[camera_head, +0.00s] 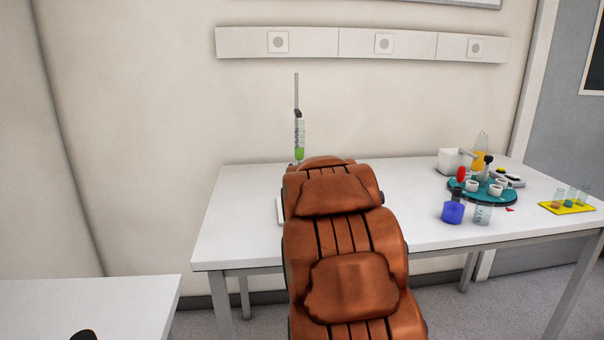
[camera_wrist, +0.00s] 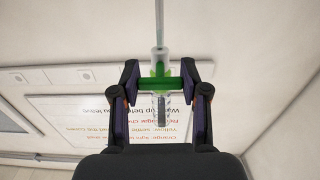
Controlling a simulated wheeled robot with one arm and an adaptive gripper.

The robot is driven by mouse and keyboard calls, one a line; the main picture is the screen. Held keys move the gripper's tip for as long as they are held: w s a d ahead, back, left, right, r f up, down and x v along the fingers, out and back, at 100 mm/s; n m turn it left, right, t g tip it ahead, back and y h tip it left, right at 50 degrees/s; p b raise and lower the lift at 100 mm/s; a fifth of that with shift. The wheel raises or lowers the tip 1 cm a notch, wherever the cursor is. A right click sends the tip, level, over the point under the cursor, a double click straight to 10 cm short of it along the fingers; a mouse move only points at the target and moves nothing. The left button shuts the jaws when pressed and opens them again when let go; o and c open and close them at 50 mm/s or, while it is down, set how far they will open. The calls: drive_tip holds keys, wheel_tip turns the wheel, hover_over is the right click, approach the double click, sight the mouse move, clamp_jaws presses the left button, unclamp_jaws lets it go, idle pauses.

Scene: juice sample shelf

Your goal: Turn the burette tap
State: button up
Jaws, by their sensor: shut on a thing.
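The burette (camera_head: 299,135) stands upright near the back wall, with green liquid in its lower part. In the head view its lower end, the tap and my gripper are hidden behind my own arm. In the wrist view the burette (camera_wrist: 159,60) shows in the middle, with the green tap (camera_wrist: 160,83) lying across it. My gripper (camera_wrist: 160,84) has one finger at each end of the tap and is shut on it. The tap looks level across the picture.
The white table (camera_head: 240,225) is clear at its left front. At its right are a teal round stand (camera_head: 482,196), a blue cup (camera_head: 452,212), a glass beaker (camera_head: 482,215), an orange-filled flask (camera_head: 480,158) and a yellow tray (camera_head: 566,208). Another white table (camera_head: 90,300) is at lower left.

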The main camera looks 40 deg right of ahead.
drive_tip(key=o, duration=1.2)
drive_tip(key=shift+c, duration=0.2)
drive_tip(key=v, duration=1.2)
